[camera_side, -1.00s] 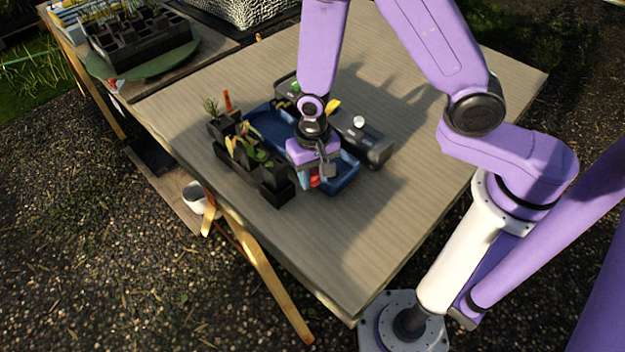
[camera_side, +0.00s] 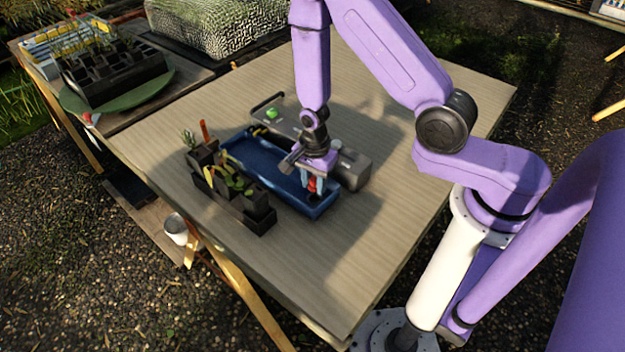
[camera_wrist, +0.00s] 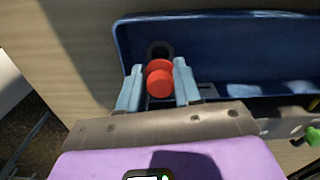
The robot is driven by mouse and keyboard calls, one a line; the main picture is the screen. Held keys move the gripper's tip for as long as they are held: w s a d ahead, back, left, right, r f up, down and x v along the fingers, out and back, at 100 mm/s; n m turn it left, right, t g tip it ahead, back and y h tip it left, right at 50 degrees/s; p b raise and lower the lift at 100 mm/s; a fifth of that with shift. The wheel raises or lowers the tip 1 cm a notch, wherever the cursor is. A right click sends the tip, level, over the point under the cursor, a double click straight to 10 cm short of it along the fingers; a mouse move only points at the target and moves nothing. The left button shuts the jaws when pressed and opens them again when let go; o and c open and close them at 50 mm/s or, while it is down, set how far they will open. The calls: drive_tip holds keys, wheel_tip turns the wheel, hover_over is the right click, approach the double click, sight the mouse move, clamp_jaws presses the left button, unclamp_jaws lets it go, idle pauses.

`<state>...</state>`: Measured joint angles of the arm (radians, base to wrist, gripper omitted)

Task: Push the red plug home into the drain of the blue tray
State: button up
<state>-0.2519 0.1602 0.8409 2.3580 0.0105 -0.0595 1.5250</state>
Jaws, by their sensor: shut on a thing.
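The red plug (camera_wrist: 159,83) is held between the pale blue fingers of my gripper (camera_wrist: 158,90). In the side view the plug (camera_side: 312,184) shows low between the fingers of my gripper (camera_side: 314,186), over the near end of the blue tray (camera_side: 266,160). The drain (camera_wrist: 160,47) is a dark round hole near the tray's end. In the wrist view the plug partly covers its edge. The plug's lower end is hidden, and I cannot tell whether it touches the drain. The tray floor (camera_wrist: 225,50) is otherwise bare in the wrist view.
A black rack of pots with plants (camera_side: 232,196) stands along the tray's left side. A grey device (camera_side: 352,168) with a green knob (camera_side: 272,113) lies along its right side, close to my gripper. The table top (camera_side: 400,190) is clear to the right and in front.

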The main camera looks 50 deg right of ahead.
sight(315, 192)
drive_tip(key=shift+f, duration=2)
drive_tip(key=shift+f, duration=0.1)
drive_tip(key=o, duration=1.1)
drive_tip(key=shift+o, duration=0.2)
drive_tip(key=shift+s, duration=0.2)
wheel_tip(315, 192, up, 18)
drive_tip(key=shift+w, duration=0.3)
